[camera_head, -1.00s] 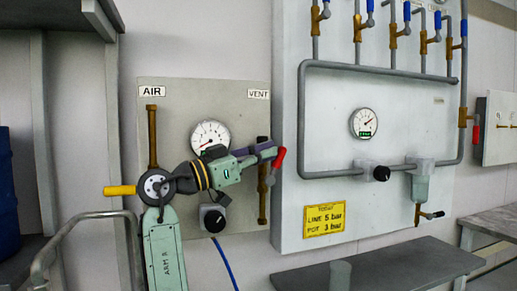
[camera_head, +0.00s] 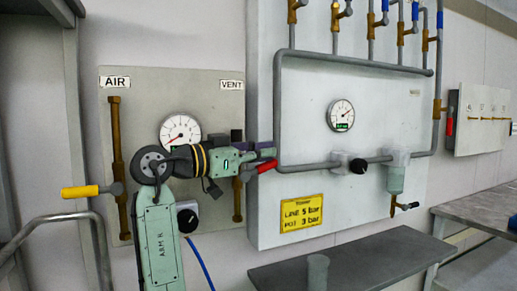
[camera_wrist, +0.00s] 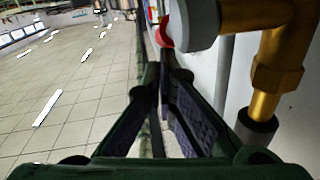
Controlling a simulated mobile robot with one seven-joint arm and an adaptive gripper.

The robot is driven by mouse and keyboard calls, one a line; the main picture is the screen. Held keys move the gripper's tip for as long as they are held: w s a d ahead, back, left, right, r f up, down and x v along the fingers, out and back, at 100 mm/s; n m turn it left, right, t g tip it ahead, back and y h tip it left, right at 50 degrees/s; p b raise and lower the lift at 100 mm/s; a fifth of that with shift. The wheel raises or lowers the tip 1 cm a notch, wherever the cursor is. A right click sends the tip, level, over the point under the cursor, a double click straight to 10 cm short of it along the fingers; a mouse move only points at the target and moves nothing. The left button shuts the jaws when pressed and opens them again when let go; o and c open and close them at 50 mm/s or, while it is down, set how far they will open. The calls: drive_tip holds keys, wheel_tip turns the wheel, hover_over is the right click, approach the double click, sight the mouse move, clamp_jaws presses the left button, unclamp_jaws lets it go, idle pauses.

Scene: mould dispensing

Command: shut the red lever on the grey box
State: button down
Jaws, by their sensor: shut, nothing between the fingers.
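The grey box (camera_head: 150,88) on the wall bears AIR and VENT labels, a round gauge and a black knob. Its red lever (camera_head: 266,167) is on the upright brass VENT pipe (camera_head: 238,205) at the right side. The lever points right, tilted slightly up, across the pipe. My gripper (camera_head: 270,152) is shut and empty, with its tips just above the lever; contact cannot be told. In the wrist view, part of the red lever (camera_wrist: 163,35) shows just past my gripper's tips (camera_wrist: 160,75), beside a grey hub and brass fitting.
A yellow lever (camera_head: 80,191) sticks out left from the AIR pipe. A large white panel (camera_head: 300,180) with pipes, valves and a yellow sign stands close at right. Another red handle (camera_head: 450,127) is far right. A grey shelf (camera_head: 350,262) lies below, and a metal rail at lower left.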

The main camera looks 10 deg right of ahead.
drive_tip(key=shift+w+d+f, duration=0.15)
drive_tip(key=shift+d+f, duration=0.1)
drive_tip(key=shift+f, duration=0.05)
drive_tip(key=shift+d+f, duration=0.1)
idle(1.4)
idle(0.6)
